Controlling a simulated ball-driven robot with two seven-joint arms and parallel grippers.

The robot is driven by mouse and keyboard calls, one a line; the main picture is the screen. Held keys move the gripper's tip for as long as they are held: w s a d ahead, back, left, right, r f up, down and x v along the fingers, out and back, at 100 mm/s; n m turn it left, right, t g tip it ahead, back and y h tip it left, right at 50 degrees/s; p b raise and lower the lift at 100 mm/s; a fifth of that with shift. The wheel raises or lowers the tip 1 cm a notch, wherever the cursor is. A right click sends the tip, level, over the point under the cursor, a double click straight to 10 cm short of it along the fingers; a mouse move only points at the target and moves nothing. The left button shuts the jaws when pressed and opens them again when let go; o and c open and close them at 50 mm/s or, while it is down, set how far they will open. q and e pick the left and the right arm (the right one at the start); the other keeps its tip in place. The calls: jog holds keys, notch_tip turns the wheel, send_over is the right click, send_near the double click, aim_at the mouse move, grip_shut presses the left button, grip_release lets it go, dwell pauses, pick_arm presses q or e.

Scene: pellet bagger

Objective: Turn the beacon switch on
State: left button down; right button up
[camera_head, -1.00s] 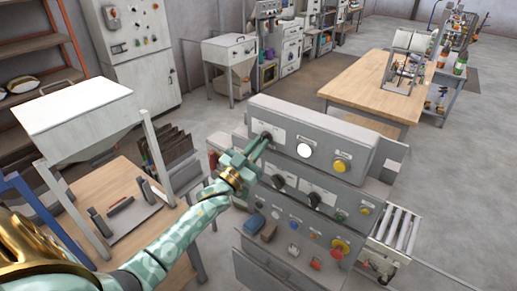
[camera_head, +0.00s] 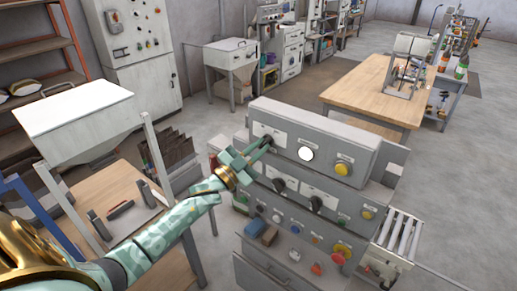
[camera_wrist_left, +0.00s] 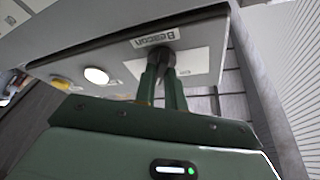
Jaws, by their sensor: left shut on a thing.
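The beacon switch is a dark knob (camera_wrist_left: 163,57) below a label reading "Beacon" (camera_wrist_left: 156,39) in the left wrist view. It sits at the left end of the grey upper panel (camera_head: 325,135) in the head view. My left gripper (camera_head: 268,142) reaches the panel there with its green fingers. In the left wrist view the fingers (camera_wrist_left: 164,72) are shut on the knob, one on each side. The fingers partly hide the knob, so its exact turn angle is hard to tell. My right gripper is in neither view.
A round white button (camera_head: 306,153) and a yellow button (camera_head: 343,169) sit on the same panel. Lower rows hold black knobs (camera_head: 316,203) and a red-and-yellow button (camera_head: 339,258). A wooden bench (camera_head: 125,190) stands left, a roller conveyor (camera_head: 401,232) right.

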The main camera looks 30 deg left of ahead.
pick_arm(q)
jog(key=c, duration=1.5)
grip_release()
jog(key=shift+o, duration=0.2)
jog(key=shift+f, duration=0.1)
jog(key=b+v, duration=0.3)
jog(key=v, duration=1.3)
jog(key=shift+s+a, duration=0.1)
jog(key=shift+s, duration=0.05)
